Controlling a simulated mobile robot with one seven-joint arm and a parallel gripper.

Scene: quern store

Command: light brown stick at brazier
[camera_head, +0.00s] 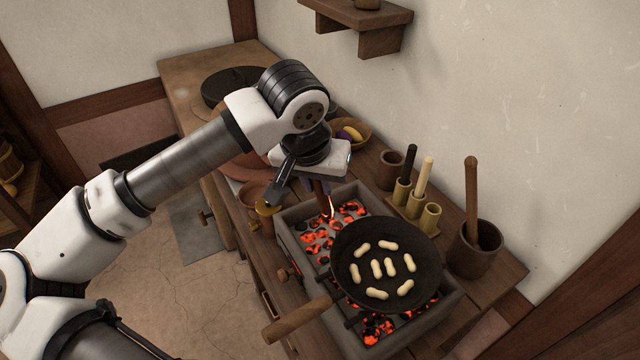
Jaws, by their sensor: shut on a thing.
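The brazier (288,240) is a grey stone box with glowing orange coals, set in the wooden bench. My gripper (321,187) is above its far end, pointing down. It is shut on a brown stick (323,199), mostly hidden by the gripper and wrist. The stick's lower end is at the coals, where a small bright flame (331,206) shows. I cannot tell whether the stick touches the coals. A three-cup holder (412,207) right of the brazier has a dark stick (408,164) and a cream stick (424,174) upright; its nearest cup (430,218) looks empty.
A black pan (346,262) with several pale finger-shaped pieces covers the brazier's near part, its wooden handle (298,322) sticking out front left. A wooden mortar with pestle (472,195) and a small brown cup (390,170) stand right. A bowl (357,130) is behind my wrist.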

